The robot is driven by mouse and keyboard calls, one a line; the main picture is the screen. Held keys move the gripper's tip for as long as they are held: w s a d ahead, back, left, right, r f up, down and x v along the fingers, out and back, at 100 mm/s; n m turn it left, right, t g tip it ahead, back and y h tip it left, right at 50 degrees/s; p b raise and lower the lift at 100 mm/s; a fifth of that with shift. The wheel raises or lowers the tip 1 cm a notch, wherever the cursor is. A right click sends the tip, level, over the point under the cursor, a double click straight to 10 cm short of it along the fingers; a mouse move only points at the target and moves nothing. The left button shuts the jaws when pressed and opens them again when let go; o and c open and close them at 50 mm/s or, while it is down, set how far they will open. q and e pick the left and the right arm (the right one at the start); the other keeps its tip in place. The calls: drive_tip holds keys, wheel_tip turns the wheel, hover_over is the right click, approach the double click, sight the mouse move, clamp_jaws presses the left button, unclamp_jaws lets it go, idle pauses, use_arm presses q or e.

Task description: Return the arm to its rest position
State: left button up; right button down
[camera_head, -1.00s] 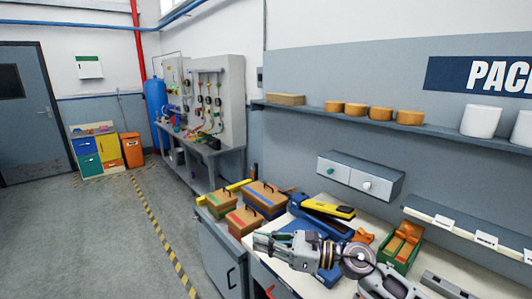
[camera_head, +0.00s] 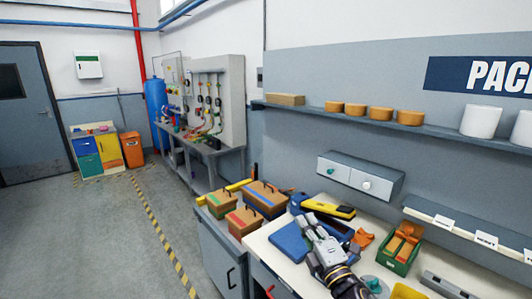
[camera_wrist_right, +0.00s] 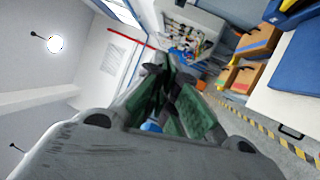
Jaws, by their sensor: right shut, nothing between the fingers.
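My right gripper (camera_head: 312,220) shows in the head view above the workbench (camera_head: 262,245), its fingers pointing up and away toward the wall. It is shut and empty. In the right wrist view the right gripper (camera_wrist_right: 163,75) shows its dark fingers with green inner pads, pointing into open room. The forearm enters from the bottom of the head view and hides part of the bench. My left gripper is not in view.
Brown boxes (camera_head: 265,196) stand to the left. A yellow tool (camera_head: 328,208) lies behind, and a green bin (camera_head: 398,262) stands to the right. A wall drawer unit (camera_head: 358,178) hangs above. The floor at left is clear.

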drive_tip(key=s+d+f+m+g+h, duration=0.3)
drive_tip(key=d+f+m+h, duration=0.15)
drive_tip(key=f+m, duration=0.3)
drive_tip(key=s+d+f+m+g+h, duration=0.35)
drive_tip(key=d+f+m, duration=0.2)
drive_tip(key=f, duration=0.35)
drive_tip(key=s+f+m+g+y, duration=0.1)
drive_tip(key=s+f+m+g, duration=0.4)
drive_tip(key=s, duration=0.5)
drive_tip(key=s+f+m+g, duration=0.2)
drive_tip(key=s+f+g, duration=0.3)
drive_tip(key=s+f, duration=0.35)
wheel_tip(320, 180, down, 32)
drive_tip(key=s+d, duration=0.1)
drive_tip(key=s, duration=0.2)
drive_tip(key=s+d+f+g, duration=0.1)
drive_tip(key=s+d+f, duration=0.1)
drive_tip(key=s+f, duration=0.8)
drive_tip(key=s+d+f+g, duration=0.1)
drive_tip(key=s+d+f, duration=0.1)
drive_tip(key=s+f, duration=0.8)
drive_tip(key=shift+s, duration=1.2)
